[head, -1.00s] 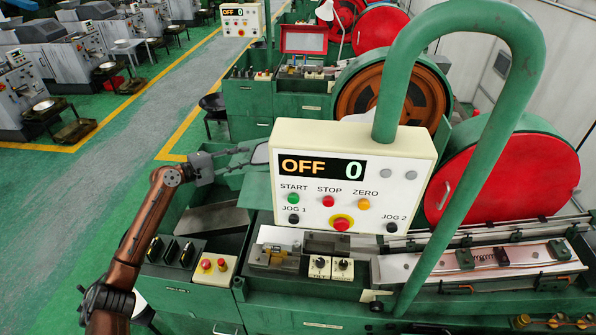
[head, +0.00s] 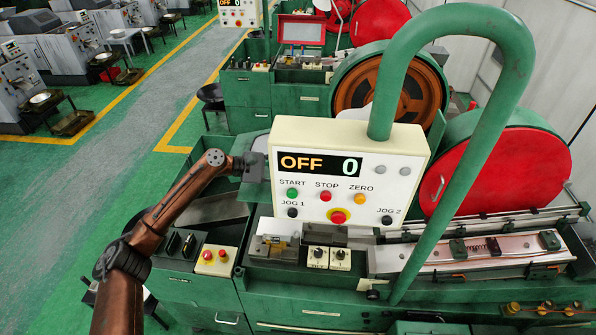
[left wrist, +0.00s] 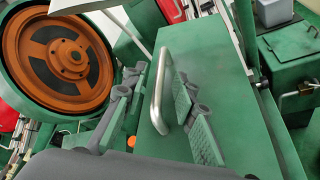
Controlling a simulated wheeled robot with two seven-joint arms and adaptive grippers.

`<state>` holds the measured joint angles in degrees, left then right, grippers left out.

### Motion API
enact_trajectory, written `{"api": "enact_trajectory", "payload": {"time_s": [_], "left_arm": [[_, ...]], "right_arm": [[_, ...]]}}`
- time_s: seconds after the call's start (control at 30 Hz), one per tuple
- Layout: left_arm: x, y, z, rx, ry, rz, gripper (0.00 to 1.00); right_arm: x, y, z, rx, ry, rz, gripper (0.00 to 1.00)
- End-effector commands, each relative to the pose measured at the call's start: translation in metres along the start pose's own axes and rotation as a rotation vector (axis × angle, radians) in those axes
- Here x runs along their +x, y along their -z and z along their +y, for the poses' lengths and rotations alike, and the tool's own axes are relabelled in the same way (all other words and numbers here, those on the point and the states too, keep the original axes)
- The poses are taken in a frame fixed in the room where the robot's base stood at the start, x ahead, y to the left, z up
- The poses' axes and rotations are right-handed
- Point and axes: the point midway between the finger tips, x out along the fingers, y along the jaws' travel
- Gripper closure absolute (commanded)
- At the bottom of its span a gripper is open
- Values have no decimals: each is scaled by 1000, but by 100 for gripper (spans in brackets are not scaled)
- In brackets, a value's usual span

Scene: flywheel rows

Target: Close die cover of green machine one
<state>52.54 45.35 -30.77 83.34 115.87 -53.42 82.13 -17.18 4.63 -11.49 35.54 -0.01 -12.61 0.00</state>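The green machine's die cover fills the middle of the left wrist view as a flat green panel (left wrist: 225,95) with a curved metal bar handle (left wrist: 158,92). My left gripper (left wrist: 160,84) is open, with one finger on each side of the handle; I cannot tell whether either finger touches it. In the head view, a small part of a green panel, likely this cover (head: 258,188), shows left of the cream control box. My left gripper's fingers are hidden behind that box there. My right gripper is not in view.
The cream control box (head: 410,160) reads OFF 0 and hangs from a thick green pipe (head: 490,150) in front of the machine. A red round guard (head: 490,180) stands to the right. A grey aisle (head: 75,205) lies open on the left.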

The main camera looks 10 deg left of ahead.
Motion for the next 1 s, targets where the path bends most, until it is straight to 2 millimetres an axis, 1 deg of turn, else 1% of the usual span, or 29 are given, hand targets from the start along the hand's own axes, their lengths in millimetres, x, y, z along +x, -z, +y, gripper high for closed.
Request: {"api": "enact_trajectory", "payload": {"time_s": [0.1,0.3,0.67,0.7,1.0], "left_arm": [[3,0,0,1,0,1,74],[3,0,0,1,0,1,74],[3,0,0,1,0,0,99],[3,0,0,1,0,0,100],[3,0,0,1,0,1,100]], "right_arm": [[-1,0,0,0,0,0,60],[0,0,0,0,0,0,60],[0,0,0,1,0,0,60],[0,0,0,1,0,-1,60],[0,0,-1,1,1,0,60]]}}
